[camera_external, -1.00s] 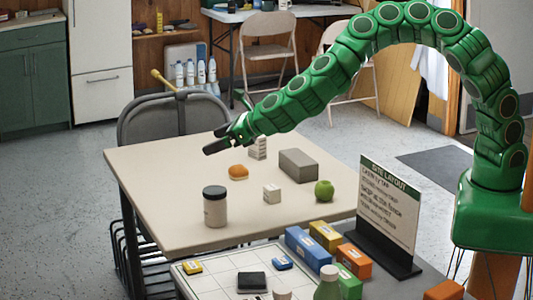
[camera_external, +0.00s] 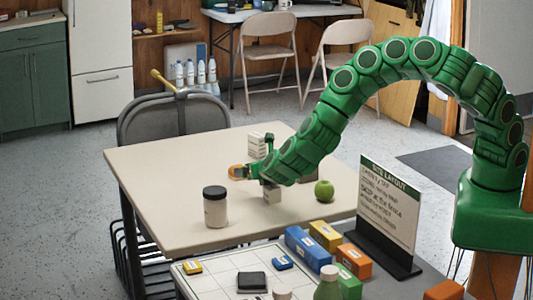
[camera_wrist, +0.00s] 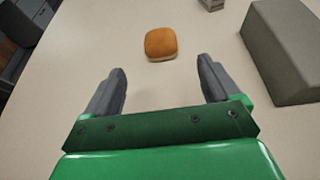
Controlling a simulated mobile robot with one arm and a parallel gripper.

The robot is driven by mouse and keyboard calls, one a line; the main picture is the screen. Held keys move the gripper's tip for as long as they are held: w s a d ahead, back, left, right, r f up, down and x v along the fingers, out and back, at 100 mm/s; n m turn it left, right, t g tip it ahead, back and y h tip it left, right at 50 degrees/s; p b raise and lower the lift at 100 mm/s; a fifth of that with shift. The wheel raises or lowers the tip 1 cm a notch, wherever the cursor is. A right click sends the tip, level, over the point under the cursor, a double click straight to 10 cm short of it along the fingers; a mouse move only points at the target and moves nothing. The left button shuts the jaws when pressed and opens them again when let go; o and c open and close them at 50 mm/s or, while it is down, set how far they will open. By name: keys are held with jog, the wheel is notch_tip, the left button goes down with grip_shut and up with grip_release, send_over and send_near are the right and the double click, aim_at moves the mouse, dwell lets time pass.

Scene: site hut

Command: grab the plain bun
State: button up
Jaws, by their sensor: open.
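The plain bun (camera_wrist: 160,44) is a golden-brown, rounded bun with a paler underside, lying on the beige table. In the wrist view it is ahead of my open gripper (camera_wrist: 162,84), centred between the two dark fingers and just beyond their tips. Nothing is between the fingers. In the external view the bun (camera_external: 236,172) shows beside my gripper (camera_external: 250,158), which is low over the table; one finger partly covers the bun there. I cannot tell from that view whether a finger touches it.
A grey block (camera_wrist: 284,50) lies to the right of my gripper. A small whitish stack (camera_external: 257,141) stands behind the bun. A dark-lidded jar (camera_external: 215,207), a small pale box (camera_external: 272,194) and a green apple (camera_external: 324,190) stand nearer the table's front. The table's left part is clear.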

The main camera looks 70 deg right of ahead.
jog(key=x, duration=0.4)
jog(key=shift+w+d+f, duration=0.1)
jog(key=shift+d, duration=0.05)
jog(key=shift+w+d+f, duration=0.35)
jog(key=shift+d+f, duration=0.1)
jog(key=shift+f, duration=0.05)
jog(key=shift+x, duration=2.45)
jog(key=shift+w+r, duration=0.1)
jog(key=shift+r, duration=0.05)
jog(key=c, duration=1.1)
